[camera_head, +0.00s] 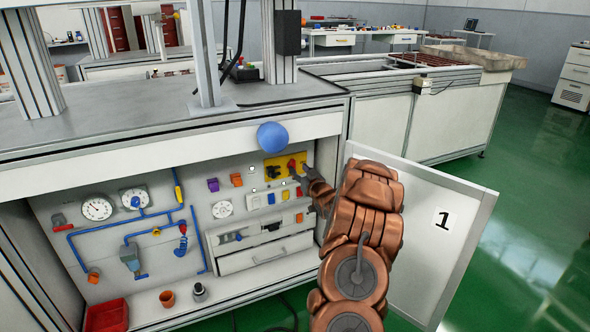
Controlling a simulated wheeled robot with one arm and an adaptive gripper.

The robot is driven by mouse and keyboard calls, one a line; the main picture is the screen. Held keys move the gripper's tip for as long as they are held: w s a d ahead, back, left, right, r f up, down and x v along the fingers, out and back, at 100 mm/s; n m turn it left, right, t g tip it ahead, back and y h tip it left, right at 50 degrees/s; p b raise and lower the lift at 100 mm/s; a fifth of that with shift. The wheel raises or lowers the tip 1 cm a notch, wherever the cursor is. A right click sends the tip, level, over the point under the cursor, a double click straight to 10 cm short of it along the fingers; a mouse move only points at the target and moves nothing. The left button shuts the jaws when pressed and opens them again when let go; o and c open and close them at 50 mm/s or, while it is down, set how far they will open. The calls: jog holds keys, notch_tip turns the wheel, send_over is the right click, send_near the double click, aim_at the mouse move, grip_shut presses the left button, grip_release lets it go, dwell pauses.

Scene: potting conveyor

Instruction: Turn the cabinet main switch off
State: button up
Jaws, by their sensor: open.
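The cabinet main switch appears as a red knob (291,164) on a yellow plate (271,171), at the upper right of the cabinet's back panel. My copper-coloured arm reaches in from the lower right. My gripper (301,174) is open, with its dark fingers right beside the red knob. I cannot tell whether the fingers touch the knob. The gripper partly hides the right end of the yellow plate, and the knob's exact turn angle is too small to read.
A blue ball (272,137) is at the cabinet's top edge. Gauges (97,208), blue pipes and small switches cover the panel. A red bin (107,316) and a small orange pot (167,298) stand on the cabinet floor.

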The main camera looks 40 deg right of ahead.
aim_at(294, 165)
jog(key=x, duration=0.2)
jog(key=shift+w+d+f+b, duration=0.1)
jog(key=shift+w+f+b, duration=0.05)
jog(key=shift+w+b, duration=0.2)
jog(key=shift+w+d, duration=0.15)
jog(key=shift+w, duration=0.3)
grip_shut()
